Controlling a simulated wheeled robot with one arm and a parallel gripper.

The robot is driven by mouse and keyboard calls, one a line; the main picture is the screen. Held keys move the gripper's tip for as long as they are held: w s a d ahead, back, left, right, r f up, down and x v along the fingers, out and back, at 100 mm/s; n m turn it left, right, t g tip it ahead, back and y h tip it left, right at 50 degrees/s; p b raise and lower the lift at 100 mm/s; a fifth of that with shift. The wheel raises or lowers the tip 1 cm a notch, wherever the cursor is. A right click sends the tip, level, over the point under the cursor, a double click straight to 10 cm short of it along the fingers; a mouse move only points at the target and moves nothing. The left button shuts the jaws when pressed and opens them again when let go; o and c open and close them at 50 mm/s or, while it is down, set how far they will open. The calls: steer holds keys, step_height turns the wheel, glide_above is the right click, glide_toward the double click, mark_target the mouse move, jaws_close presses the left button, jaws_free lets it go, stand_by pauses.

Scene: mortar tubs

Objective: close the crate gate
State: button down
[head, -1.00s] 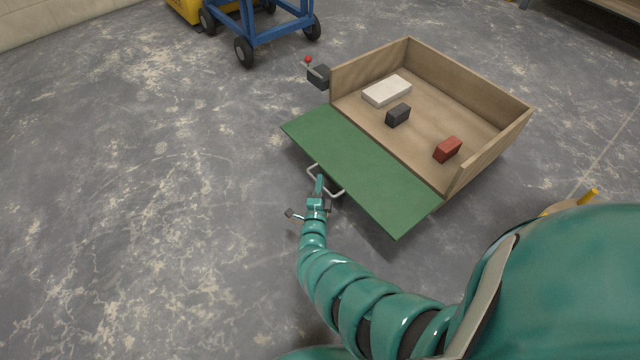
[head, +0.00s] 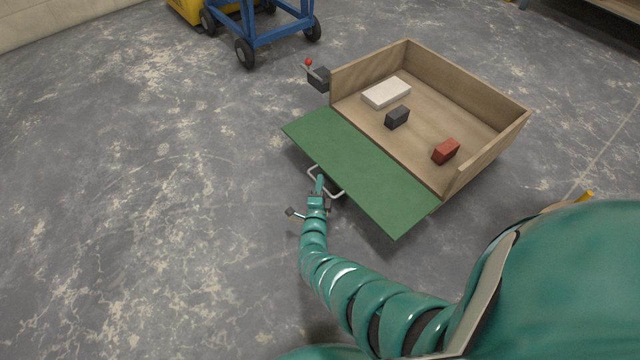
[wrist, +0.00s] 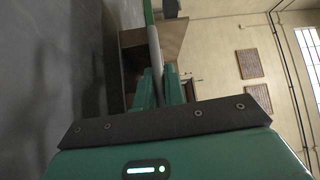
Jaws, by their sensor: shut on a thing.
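The crate (head: 485,76) is a wooden box with an open front. Its gate (head: 358,176) is a green panel folded down outward, lying roughly level along the front edge. A pale bar handle (head: 336,190) sits at the gate's outer edge. My gripper (head: 319,180) is shut on this handle. In the wrist view the two teal fingers (wrist: 160,85) close around the pale handle bar (wrist: 154,50), and the green gate (wrist: 148,12) shows edge-on beyond it. Part of the handle is hidden by the gripper.
Inside the crate lie a white block (head: 386,92), a dark block (head: 397,117) and a red block (head: 446,151). A dark latch box with a red-tipped lever (head: 318,77) is at the crate's left corner. A blue cart (head: 262,30) stands behind. The floor to the left is clear.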

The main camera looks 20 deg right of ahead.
steer(key=w+d+r+m+g+y+p, duration=0.1)
steer(key=d+r+m+g+y+p, duration=0.2)
steer(key=r+p, duration=0.75)
steer(key=w+d+r+m+g+p, duration=0.15)
steer(key=d+r+p, duration=0.5)
steer(key=p, duration=0.65)
steer(key=w+d+r+m+g+y+b, duration=0.2)
steer(key=w+d+r+y+b, duration=0.1)
steer(key=d, duration=0.5)
steer(key=w+d+r+m+g+y+b, duration=0.2)
steer(key=d+r+b, duration=0.3)
steer(key=d, duration=0.3)
steer(key=shift+w+d+r+m+y+b, duration=0.15)
steer(key=shift+w+m+y+b, duration=0.4)
steer(key=shift+w+y+b, duration=0.15)
steer(key=shift+d+r, duration=0.15)
steer(key=shift+r, duration=0.05)
